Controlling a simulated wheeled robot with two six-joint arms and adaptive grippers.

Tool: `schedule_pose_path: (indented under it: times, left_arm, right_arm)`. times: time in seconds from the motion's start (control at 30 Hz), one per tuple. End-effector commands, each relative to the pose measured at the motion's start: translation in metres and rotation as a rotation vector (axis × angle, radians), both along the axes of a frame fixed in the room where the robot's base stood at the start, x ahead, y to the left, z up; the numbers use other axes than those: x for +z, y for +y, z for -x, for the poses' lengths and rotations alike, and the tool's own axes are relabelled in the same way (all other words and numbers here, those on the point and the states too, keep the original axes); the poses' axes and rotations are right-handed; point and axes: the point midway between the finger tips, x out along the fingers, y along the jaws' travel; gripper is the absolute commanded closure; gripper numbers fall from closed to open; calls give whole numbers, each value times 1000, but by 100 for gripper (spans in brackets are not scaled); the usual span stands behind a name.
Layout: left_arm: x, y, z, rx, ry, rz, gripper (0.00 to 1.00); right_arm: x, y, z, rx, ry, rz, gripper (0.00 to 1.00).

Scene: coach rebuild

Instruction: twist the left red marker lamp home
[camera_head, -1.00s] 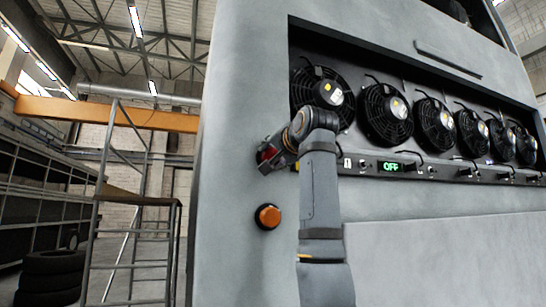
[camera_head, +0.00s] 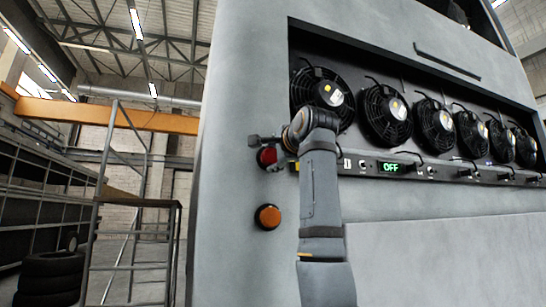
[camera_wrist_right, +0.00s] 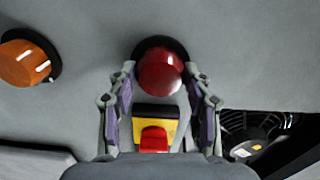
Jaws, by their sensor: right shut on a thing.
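The red marker lamp (camera_head: 267,156) is on the grey coach wall, left of the fan bay. In the right wrist view the domed red lamp (camera_wrist_right: 160,72) sits against a dark round base ring. My right gripper (camera_head: 268,154) is shut on it, with one finger on either side; the fingertips also show in the right wrist view (camera_wrist_right: 161,76). I cannot tell whether the lamp sits fully flush. My left gripper is not in view.
An orange lamp (camera_head: 267,217) is below the red one. A yellow block with a red switch (camera_wrist_right: 156,128) shows between my finger bases. Several fans (camera_head: 387,115) fill the bay to the right, above a panel reading OFF (camera_head: 390,167). A ladder stand (camera_head: 130,240) is left.

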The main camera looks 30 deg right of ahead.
Motion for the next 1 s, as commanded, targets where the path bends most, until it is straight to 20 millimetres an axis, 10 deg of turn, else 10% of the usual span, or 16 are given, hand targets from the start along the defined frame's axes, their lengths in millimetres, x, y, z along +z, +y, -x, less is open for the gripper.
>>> schedule_pose_path:
  times: [0.57, 0.6, 0.7, 1.0]
  left_arm:
    - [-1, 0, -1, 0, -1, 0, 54]
    - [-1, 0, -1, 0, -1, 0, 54]
    - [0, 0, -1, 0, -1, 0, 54]
    - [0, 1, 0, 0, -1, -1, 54]
  right_arm:
    - [-3, 0, -1, 1, 0, -30, 81]
    - [-3, 0, -1, 1, 0, -29, 45]
    - [-2, 0, -1, 1, -1, -29, 31]
    - [-1, 0, 0, 0, -5, -28, 27]
